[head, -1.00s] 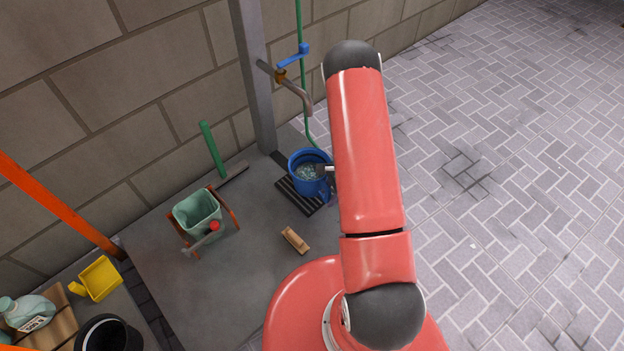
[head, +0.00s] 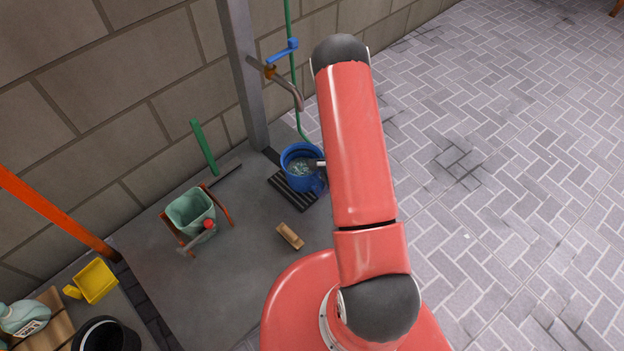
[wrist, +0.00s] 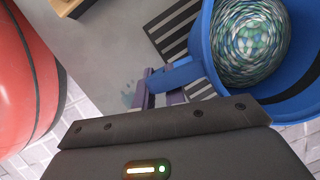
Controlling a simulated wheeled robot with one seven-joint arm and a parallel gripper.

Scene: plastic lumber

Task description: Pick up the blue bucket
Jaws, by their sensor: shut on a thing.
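The blue bucket (head: 293,178) is upright at the foot of the wall, over a black slatted grate. In the wrist view the bucket (wrist: 285,105) fills the upper right, holding a rounded mass of mottled green, blue and white. My gripper (wrist: 164,88) is shut on a blue tab that sticks out from the bucket's side. In the head view my gripper (head: 317,163) reaches the bucket's right side, partly hidden by my red arm. I cannot tell whether the bucket's bottom touches the grate.
The slatted grate (head: 287,192) lies on a grey slab. A tap (head: 285,85) with a green hose stands above the bucket. A green wringer bucket (head: 190,210), a brush (head: 290,236) and a green-handled broom (head: 203,146) are to the left. Open paving lies right.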

